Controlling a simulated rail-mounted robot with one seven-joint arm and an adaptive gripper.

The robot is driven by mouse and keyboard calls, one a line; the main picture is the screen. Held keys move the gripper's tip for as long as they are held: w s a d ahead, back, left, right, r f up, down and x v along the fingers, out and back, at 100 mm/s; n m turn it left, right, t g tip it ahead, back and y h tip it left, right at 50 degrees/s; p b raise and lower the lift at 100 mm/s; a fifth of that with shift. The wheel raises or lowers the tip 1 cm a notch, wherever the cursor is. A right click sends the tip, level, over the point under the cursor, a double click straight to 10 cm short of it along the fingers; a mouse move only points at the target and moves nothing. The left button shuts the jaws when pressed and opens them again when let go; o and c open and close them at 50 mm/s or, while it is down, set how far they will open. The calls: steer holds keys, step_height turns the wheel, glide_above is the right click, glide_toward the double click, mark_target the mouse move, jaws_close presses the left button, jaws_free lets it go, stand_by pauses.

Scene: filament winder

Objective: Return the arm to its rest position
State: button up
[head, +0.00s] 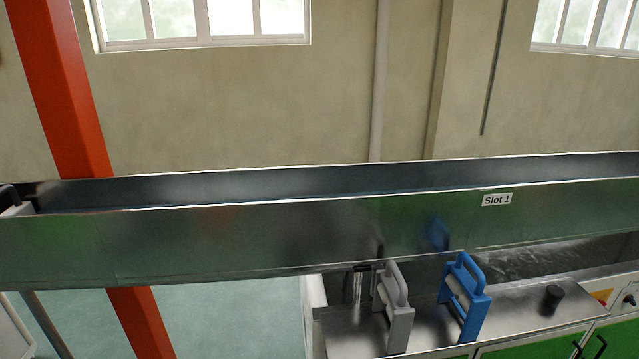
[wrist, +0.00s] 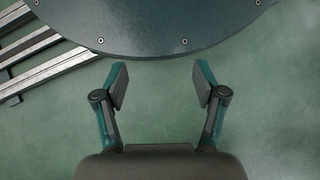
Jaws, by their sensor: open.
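My gripper (wrist: 160,88) shows in the wrist view with its two fingers spread apart and nothing between them. It points over the green floor, close to the edge of a dark round plate with screws along its rim (wrist: 150,25). How far the plate is from the fingertips I cannot tell. My arm and gripper do not show in the head view.
A long metal trough (head: 300,235) labelled "Slot 1" crosses the head view. Below it, a grey handled part (head: 397,310) and a blue one (head: 465,300) stand on a metal bench. A red post (head: 62,90) is at left. Metal rails (wrist: 40,55) lie at left in the wrist view.

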steer(key=s+a+n+h, duration=0.1)
steer(key=s+a+n, duration=0.1)
steer(key=s+a, duration=0.15)
step_height(320, 180, up, 14)
steer(key=w+p, duration=0.1)
steer(key=p, duration=1.4)
steer(key=shift+a+r+p, duration=0.25)
steer(key=shift+p, duration=0.15)
